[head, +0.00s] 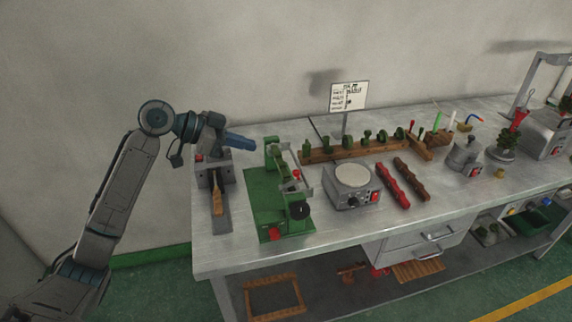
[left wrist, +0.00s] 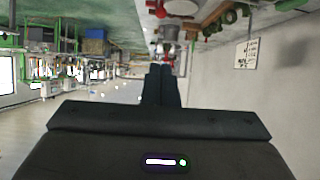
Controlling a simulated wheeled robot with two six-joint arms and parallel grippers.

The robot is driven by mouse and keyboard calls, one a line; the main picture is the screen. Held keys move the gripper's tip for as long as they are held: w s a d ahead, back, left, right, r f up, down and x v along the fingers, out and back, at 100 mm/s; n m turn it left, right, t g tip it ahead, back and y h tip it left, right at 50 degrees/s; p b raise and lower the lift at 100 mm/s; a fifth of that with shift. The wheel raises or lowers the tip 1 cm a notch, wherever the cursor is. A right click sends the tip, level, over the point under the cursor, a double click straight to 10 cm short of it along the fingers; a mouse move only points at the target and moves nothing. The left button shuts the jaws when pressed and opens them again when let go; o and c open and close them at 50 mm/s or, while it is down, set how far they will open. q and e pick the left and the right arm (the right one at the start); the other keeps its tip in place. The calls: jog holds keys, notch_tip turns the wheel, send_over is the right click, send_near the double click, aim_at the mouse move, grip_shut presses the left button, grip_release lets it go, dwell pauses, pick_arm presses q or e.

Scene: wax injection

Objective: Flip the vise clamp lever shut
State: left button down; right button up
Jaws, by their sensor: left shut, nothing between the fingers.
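A green clamp fixture (head: 268,203) stands near the left end of the metal bench. It has a green upright, a grey bracket, a black round knob (head: 299,210) and red parts. I take it for the vise, but I cannot tell clearly which part is its lever or how the lever lies. My left gripper (head: 250,143) is above the bench, behind and to the left of the green upright, and looks apart from it. In the left wrist view its two dark fingers (left wrist: 162,86) are together with nothing between them. My right gripper is in neither view.
A grey unit with a wooden-handled tool (head: 217,200) stands just left of the fixture. A grey hot-plate box (head: 351,190) is to its right, then red and brown moulds (head: 400,182). A wooden rack (head: 345,152) and a sign (head: 349,96) stand behind.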

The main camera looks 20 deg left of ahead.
pick_arm(q)
jog(key=p, duration=0.6)
send_over(287, 184)
notch_tip(287, 184, down, 8)
jog(key=shift+s+a+f, duration=0.1)
jog(key=shift+a+f, duration=0.05)
jog(key=shift+f, duration=0.1)
